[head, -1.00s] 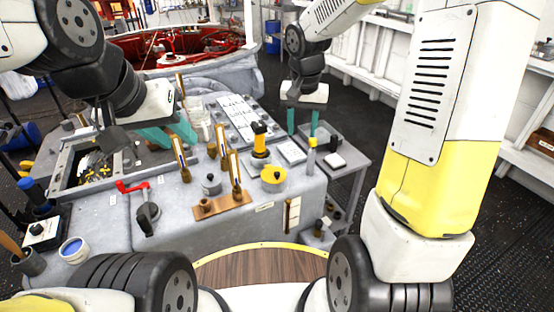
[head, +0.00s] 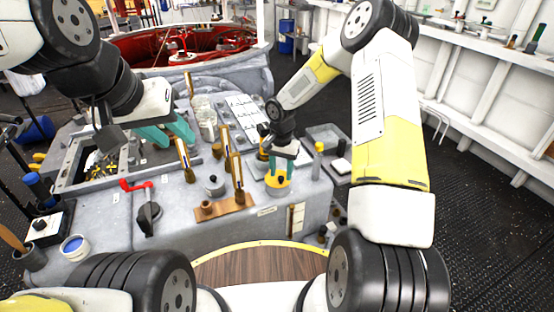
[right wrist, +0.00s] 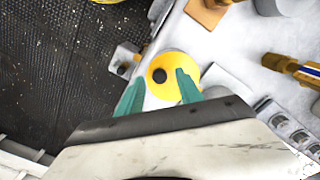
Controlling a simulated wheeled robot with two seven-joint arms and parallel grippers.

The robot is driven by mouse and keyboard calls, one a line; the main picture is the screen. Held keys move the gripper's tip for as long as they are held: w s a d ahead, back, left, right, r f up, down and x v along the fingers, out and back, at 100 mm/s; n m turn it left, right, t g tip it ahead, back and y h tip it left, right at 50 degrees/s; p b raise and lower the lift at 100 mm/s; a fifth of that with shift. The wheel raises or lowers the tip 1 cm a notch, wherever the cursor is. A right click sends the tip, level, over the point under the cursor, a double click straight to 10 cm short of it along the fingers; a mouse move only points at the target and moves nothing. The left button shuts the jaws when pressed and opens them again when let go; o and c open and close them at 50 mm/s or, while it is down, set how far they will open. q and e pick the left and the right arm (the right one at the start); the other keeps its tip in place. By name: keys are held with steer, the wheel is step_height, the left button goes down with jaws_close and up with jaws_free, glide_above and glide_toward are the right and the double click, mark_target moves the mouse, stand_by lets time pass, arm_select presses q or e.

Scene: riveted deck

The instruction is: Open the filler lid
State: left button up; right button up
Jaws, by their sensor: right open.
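The yellow round filler lid (head: 276,187) sits flat near the front right of the grey deck unit. In the right wrist view the lid (right wrist: 165,91) shows as a yellow disc with a dark round spot. My right gripper (head: 280,169) is just above the lid in the head view, with its teal fingers apart. In the right wrist view the right gripper's fingers (right wrist: 158,90) overlap the lid's image, and nothing shows held between them. Whether they touch it I cannot tell.
A wooden block (head: 224,207) with upright brass-and-wood tools stands left of the lid. A grey knobbed pot (head: 214,186) is behind it. A red-handled valve (head: 137,186) is further left. A yellow-topped bottle (head: 318,160) stands right of the lid.

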steer(key=shift+f, duration=0.7)
jaws_close()
stand_by(1.0)
